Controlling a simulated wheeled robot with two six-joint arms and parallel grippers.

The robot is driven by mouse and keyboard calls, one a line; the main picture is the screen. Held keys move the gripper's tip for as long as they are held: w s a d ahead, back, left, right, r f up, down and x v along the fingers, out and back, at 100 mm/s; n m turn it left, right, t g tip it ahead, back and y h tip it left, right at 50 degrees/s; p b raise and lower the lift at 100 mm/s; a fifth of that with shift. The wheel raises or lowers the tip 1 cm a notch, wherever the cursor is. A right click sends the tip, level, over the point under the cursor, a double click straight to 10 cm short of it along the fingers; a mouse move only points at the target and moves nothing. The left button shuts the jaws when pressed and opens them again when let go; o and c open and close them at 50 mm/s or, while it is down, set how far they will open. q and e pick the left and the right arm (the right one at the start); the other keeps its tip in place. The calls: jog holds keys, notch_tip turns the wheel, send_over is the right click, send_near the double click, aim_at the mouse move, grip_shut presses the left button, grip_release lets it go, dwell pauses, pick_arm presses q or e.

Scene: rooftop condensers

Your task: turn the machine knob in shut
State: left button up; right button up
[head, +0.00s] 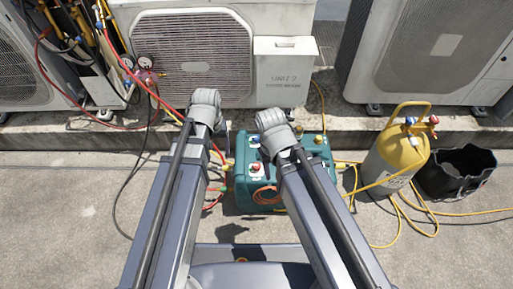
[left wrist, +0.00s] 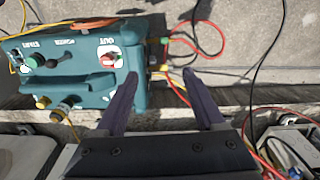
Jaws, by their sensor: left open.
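The teal machine (head: 240,195) stands on the ground in front of the ledge, partly behind my right arm. In the head view a blue knob (head: 253,140) and a red knob (head: 256,168) sit on its top left; their labels are too small to read. In the left wrist view the machine (left wrist: 85,83) shows a red knob (left wrist: 113,55) by a label like OUT. The blue knob does not show there. My left gripper (left wrist: 160,75) is open and empty, one finger overlapping the machine's near corner, contact unclear. My right gripper is not seen.
A yellow cylinder (head: 395,160) and a black bucket (head: 460,172) are at the right. Red and yellow hoses (left wrist: 205,45) run beside the machine. The left foreground ground is mostly clear.

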pick_arm(q)
jog(key=w+d+f+n+b, duration=0.3)
jog(key=w+f+b, duration=0.1)
jog(key=w+f, duration=0.35)
jog(key=n+b, duration=0.1)
jog(key=n, duration=0.4)
send_over(256, 137)
jog(key=shift+w+f, duration=0.1)
jog(key=shift+w, duration=0.05)
notch_tip(256, 137, down, 8)
jog(key=b, duration=0.8)
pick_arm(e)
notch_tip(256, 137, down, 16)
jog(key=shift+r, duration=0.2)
pick_arm(q)
jog(key=shift+c, duration=0.2)
grip_shut()
